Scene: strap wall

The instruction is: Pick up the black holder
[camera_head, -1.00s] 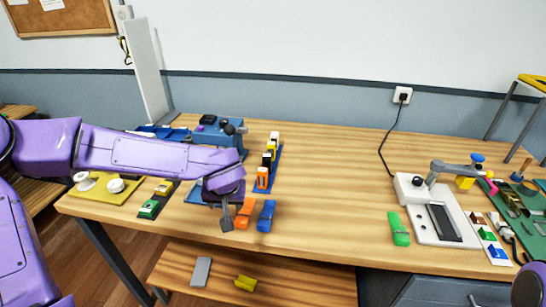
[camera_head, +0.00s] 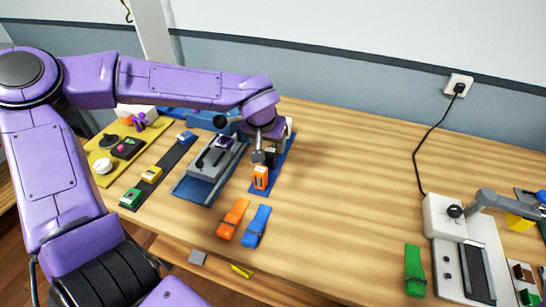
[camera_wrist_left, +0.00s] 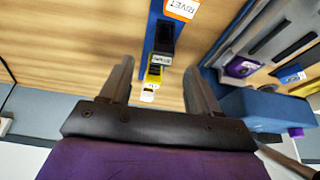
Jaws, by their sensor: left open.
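The black holder (camera_wrist_left: 163,40) stands on a blue rail in the left wrist view, with a small pale label on its near side. It sits between the orange holder marked RIVET (camera_wrist_left: 181,8) and a yellow holder (camera_wrist_left: 153,76). In the head view the black holder (camera_head: 271,157) shows partly, behind the orange holder (camera_head: 261,177). My left gripper (camera_head: 259,152) hangs over the rail, partly hiding the row. In the left wrist view its open fingers (camera_wrist_left: 160,66) are apart with nothing held, and the row lies between and beyond them. My right gripper is out of view.
A grey-and-blue fixture (camera_head: 209,168) stands close left of the rail. Orange (camera_head: 233,219) and blue (camera_head: 256,226) straps lie in front of it. A green strap (camera_head: 414,270) and a white device (camera_head: 444,225) are at right. The middle of the table is clear.

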